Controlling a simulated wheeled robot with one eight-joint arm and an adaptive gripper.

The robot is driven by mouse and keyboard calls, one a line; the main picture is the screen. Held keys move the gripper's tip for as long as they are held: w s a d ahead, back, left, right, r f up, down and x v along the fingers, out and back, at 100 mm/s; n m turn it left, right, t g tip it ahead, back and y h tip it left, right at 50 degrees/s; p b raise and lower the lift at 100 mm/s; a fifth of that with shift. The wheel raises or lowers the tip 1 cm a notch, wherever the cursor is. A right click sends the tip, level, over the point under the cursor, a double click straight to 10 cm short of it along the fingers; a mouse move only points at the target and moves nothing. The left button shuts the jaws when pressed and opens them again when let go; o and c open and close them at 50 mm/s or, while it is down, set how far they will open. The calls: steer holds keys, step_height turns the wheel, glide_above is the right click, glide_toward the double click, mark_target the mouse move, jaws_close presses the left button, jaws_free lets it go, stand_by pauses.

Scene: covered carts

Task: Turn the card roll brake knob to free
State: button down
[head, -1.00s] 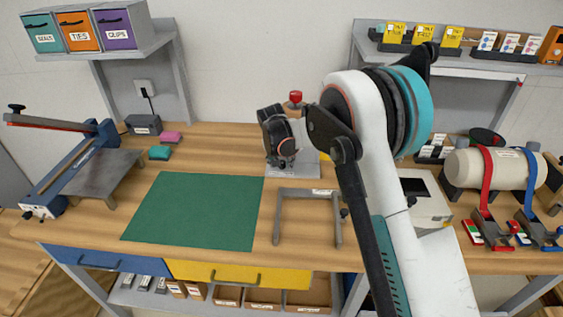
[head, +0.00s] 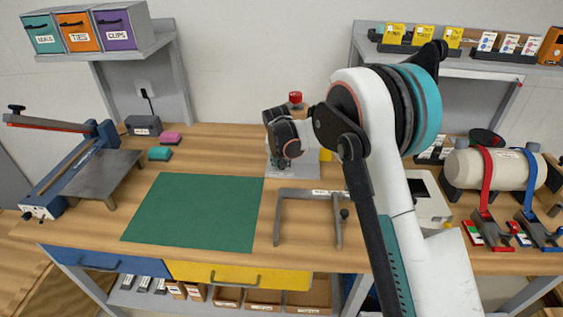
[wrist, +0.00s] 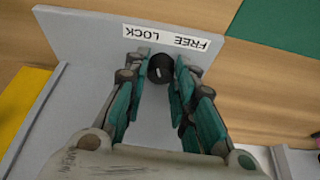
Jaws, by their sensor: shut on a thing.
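The brake knob (wrist: 160,68) is a small black round knob with a pale pointer mark, in front of a grey plate (wrist: 85,38). A white label reading FREE and LOCK (wrist: 174,37) is on the plate, upside down in the wrist view. My gripper (wrist: 161,64) has its two fingers on either side of the knob and is shut on it. The pointer's exact direction is hard to tell. In the head view my gripper (head: 286,161) is at the grey stand (head: 306,168) and hides the knob.
A red-topped knob (head: 295,97) rises behind my gripper. A grey frame (head: 279,222) with a black side knob (head: 344,214) stands in front. A green mat (head: 195,212) lies left, mostly clear. A white box (head: 428,211) and strapped roll (head: 490,168) are right.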

steer(key=n+y, duration=0.1)
steer(key=n, duration=0.2)
steer(key=n+y, duration=0.1)
steer(key=n, duration=0.3)
steer(key=shift+d+g+y, duration=0.2)
steer(key=shift+g+y, duration=0.1)
steer(key=n+y, duration=0.1)
steer(key=n, duration=0.2)
steer(key=shift+w+d+n+g, duration=0.1)
steer(key=shift+w+n+g, duration=0.05)
steer(key=shift+n+g, duration=0.25)
steer(key=shift+n+g+y, duration=0.4)
steer(key=shift+n+g, duration=0.1)
steer(key=shift+n, duration=1.1)
steer(key=c, duration=1.3)
jaws_free()
steer(key=shift+c, duration=0.2)
steer(key=shift+r, duration=0.15)
steer(key=v, duration=0.7)
steer(key=shift+d+r, duration=0.2)
steer(key=shift+r, duration=0.1)
